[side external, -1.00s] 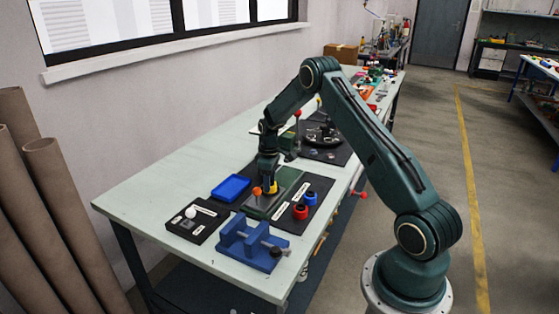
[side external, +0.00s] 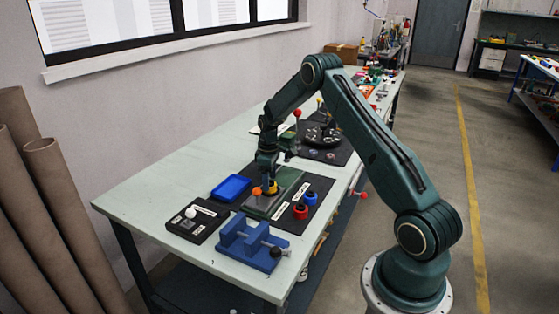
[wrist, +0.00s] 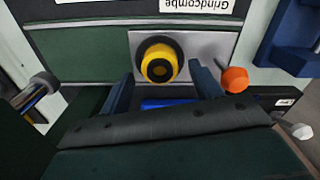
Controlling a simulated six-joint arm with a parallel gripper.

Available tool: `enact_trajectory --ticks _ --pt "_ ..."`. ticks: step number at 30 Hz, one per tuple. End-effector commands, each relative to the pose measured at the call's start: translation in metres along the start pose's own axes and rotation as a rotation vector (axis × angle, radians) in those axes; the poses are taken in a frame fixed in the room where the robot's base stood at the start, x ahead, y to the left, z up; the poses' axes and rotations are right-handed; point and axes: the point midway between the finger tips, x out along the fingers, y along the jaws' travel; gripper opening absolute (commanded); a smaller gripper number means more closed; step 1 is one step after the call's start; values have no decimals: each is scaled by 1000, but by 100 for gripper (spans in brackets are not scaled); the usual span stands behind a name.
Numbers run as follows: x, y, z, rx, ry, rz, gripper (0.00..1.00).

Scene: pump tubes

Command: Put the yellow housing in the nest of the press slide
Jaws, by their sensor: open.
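The yellow housing (wrist: 148,64), with a black ring and dark centre, stands on the light grey plate of the press slide (wrist: 215,46) in the wrist view. In the side external view the yellow housing (side external: 273,190) shows just under my gripper (side external: 268,178). My gripper (wrist: 161,72) is open, with one finger on either side of the housing's near edge and a gap visible to each. The nest under the housing is hidden, so I cannot tell how fully it is seated. An orange knob (wrist: 235,80) is at the plate's right.
A blue tray (side external: 231,187) lies left of the slide. Red (side external: 300,211) and blue (side external: 310,198) round parts stand to its right. A blue vise (side external: 250,244) and a black block with a white knob (side external: 191,212) are nearer. The table's left part is clear.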

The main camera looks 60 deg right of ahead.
Motion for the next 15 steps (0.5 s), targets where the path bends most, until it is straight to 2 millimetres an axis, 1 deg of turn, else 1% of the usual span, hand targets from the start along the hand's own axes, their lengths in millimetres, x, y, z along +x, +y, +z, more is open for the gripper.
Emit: enact_trajectory --ticks 15 --pt "-80 0 0 0 2 2 64"
